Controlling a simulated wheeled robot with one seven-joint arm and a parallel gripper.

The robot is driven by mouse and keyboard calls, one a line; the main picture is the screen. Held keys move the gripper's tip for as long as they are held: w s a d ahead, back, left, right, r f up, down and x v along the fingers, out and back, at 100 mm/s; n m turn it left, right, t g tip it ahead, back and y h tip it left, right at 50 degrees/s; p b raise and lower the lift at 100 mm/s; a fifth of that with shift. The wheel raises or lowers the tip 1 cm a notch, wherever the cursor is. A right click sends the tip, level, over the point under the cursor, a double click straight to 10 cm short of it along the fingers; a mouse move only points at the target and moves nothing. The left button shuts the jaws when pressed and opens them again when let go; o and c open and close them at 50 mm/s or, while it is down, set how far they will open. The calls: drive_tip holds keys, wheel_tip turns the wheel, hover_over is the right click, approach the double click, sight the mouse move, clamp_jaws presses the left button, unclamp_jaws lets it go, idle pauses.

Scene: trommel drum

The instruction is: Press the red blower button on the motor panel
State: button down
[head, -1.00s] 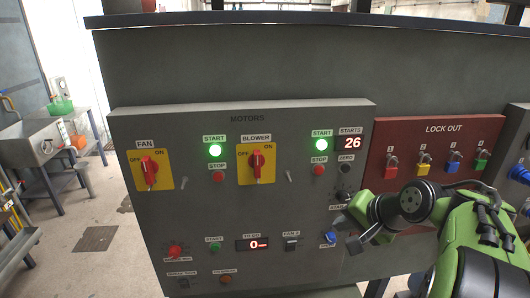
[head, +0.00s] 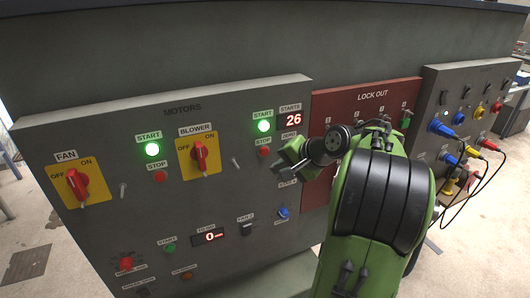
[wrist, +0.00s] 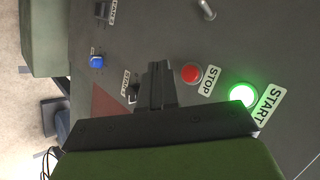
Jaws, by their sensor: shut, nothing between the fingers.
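The motor panel (head: 120,225) is a grey upright board. The blower's red and yellow rotary switch (head: 199,157) is turned upright. To its right are a lit green START button (head: 264,127) and, below it, the red STOP button (head: 265,152). In the wrist view the red button (wrist: 191,73) and lit green button (wrist: 241,95) lie just right of the fingers. My gripper (head: 283,168) is shut and empty, just below and right of the red button in the head view. It appears apart from the button; its exact gap to the panel is unclear.
The fan switch (head: 76,185), with another lit START (head: 152,149) and red STOP (head: 160,177), is at left. A small lever (head: 237,163) and a blue knob (head: 282,212) are nearby. The lock-out board (head: 345,100) and a cabled socket panel (head: 455,100) stand at right.

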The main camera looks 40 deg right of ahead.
sight(264, 152)
drive_tip(key=w+p, duration=0.1)
drive_tip(key=w, duration=0.1)
drive_tip(key=w+d, duration=0.1)
drive_tip(key=w, duration=0.1)
drive_tip(key=shift+p, duration=0.35)
drive_tip(key=shift+w, duration=0.1)
idle(1.6)
drive_tip(key=shift+w+d+p, duration=0.2)
drive_tip(key=shift+w+p, duration=0.15)
drive_tip(key=shift+p, duration=0.05)
drive_tip(key=shift+w+d+p, duration=0.1)
drive_tip(key=shift+w+p, duration=0.3)
idle(0.4)
drive_tip(key=shift+s, duration=0.1)
drive_tip(key=shift+s+a, duration=0.25)
drive_tip(key=shift+s, duration=0.5)
drive_tip(key=shift+b, duration=0.3)
